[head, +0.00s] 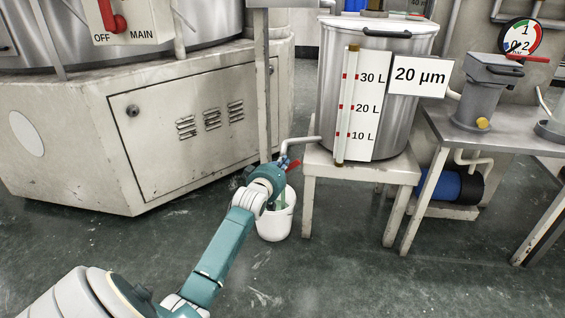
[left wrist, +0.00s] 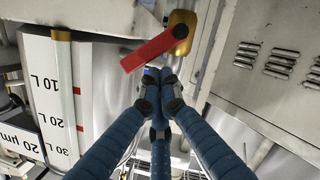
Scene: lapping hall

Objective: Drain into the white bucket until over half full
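The white bucket (head: 275,224) stands on the floor beside the table, below the drain pipe (head: 297,141) of the steel tank (head: 405,122). My left arm partly covers the bucket, and its contents cannot be made out. The valve's red lever (head: 293,166) shows just right of my left gripper (head: 281,163). In the left wrist view the red lever (left wrist: 153,51) runs from a brass valve part (left wrist: 182,30). The gripper's fingertips (left wrist: 158,78) are together, close to the lever; whether they touch it is unclear. My right gripper is out of view.
The tank stands on a pale table (head: 362,170), with a litre scale (head: 366,105) and a "20 µm" sign (head: 419,76). A large machine cabinet (head: 190,130) fills the left. A grey pump-like unit (head: 483,95) stands at right. The floor in front is clear.

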